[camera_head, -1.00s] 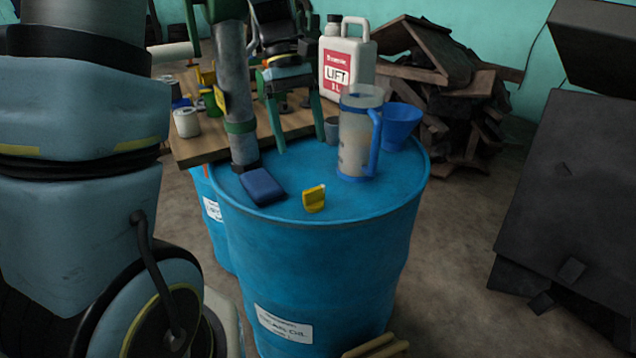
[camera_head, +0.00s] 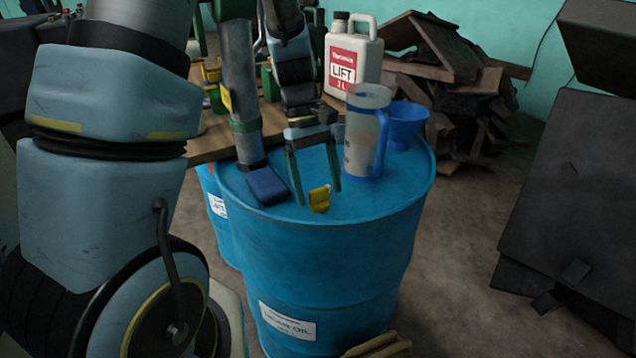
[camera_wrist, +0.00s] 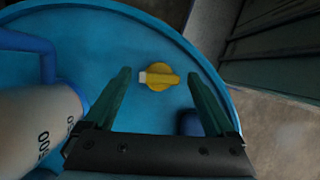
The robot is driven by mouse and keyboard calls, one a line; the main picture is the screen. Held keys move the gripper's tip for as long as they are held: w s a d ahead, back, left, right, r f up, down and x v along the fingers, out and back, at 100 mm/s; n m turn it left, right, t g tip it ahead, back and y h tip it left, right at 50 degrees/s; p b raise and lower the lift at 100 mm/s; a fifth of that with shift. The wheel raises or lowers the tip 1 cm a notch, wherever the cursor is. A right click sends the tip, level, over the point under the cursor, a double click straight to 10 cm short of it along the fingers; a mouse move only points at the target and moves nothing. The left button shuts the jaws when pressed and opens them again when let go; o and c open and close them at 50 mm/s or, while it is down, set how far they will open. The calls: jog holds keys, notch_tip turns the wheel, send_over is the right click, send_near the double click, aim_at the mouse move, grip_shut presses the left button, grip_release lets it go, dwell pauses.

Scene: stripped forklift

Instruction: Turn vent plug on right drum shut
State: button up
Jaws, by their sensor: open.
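The yellow vent plug (camera_head: 320,199) sits on the top of the blue right drum (camera_head: 330,240), near its front edge. In the wrist view the plug (camera_wrist: 158,77) has a wing-shaped handle lying crosswise, with a pale tip at its left end. My gripper (camera_head: 318,196) is open above the drum top, with its green fingers on either side of the plug in the head view. In the wrist view the plug lies between and slightly beyond the fingertips (camera_wrist: 158,74). I cannot tell whether the fingers are at the plug's height; no contact shows.
A clear measuring jug (camera_head: 362,135) with a blue handle stands close right of my gripper, with a blue funnel (camera_head: 406,122) behind it. A dark blue block (camera_head: 267,187) at a grey pump tube (camera_head: 241,90) is close on the left. A white LIFT canister (camera_head: 352,62) stands behind.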

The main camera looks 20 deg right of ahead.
jog(key=shift+c, duration=0.2)
jog(key=c, duration=1.3)
